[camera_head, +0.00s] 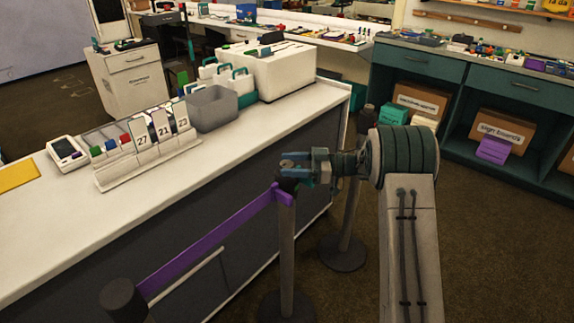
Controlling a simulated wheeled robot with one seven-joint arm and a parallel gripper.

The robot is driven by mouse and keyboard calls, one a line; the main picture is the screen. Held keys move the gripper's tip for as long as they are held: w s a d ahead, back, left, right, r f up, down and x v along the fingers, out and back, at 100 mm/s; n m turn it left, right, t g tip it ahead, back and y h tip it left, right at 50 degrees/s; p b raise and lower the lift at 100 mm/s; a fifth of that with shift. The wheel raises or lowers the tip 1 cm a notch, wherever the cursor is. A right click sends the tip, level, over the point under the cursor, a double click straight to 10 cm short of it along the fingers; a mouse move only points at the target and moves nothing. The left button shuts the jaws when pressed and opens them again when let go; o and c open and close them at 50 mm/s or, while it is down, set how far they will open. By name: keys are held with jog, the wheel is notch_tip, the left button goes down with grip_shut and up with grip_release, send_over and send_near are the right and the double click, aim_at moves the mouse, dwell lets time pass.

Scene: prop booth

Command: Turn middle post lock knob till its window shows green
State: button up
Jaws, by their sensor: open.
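The middle post (287,235) is a dark grey upright on a round base (287,306), close to the counter's front. A purple belt (215,240) runs to its upper part from the near left post (122,297). My gripper (287,165) is at the top of the middle post, with its fingers open and pointing left. It covers much of the post's head. I cannot make out the lock knob or its window, nor any green or other colour there. I cannot tell whether the fingers touch the post.
A third post (345,222) stands just behind, on a round base (343,255). The white counter (235,148) lies left and holds a number card stand (148,167), a grey bin (212,108) and a card reader (67,152). Open carpet (480,215) lies to the right.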

jog(key=d, duration=1.2)
jog(key=shift+d, duration=0.2)
jog(key=w+r+m+t+h+p, duration=0.2)
jog(key=w+r+m+t+h, duration=0.4)
jog(key=r+t, duration=0.55)
jog(key=s+d+r+m+t+h+p, duration=0.2)
jog(key=s+d+r+m+t+h, duration=0.15)
jog(key=d+r+m+h, duration=0.45)
jog(key=s+a+f+m+g+h+p, duration=0.1)
jog(key=s+g, duration=0.3)
jog(key=s, duration=0.8)
jog(key=s+a+f+m+g+h+p, duration=0.1)
jog(key=s+f+g, duration=0.3)
jog(key=s, duration=0.8)
jog(key=s+a+f+m+g+h+p, duration=0.1)
jog(key=s+f+m+g+h+p, duration=0.1)
jog(key=s, duration=1)
jog(key=shift+s+a+f+g, duration=0.3)
jog(key=shift+f+g, duration=0.45)
jog(key=shift+g, duration=0.15)
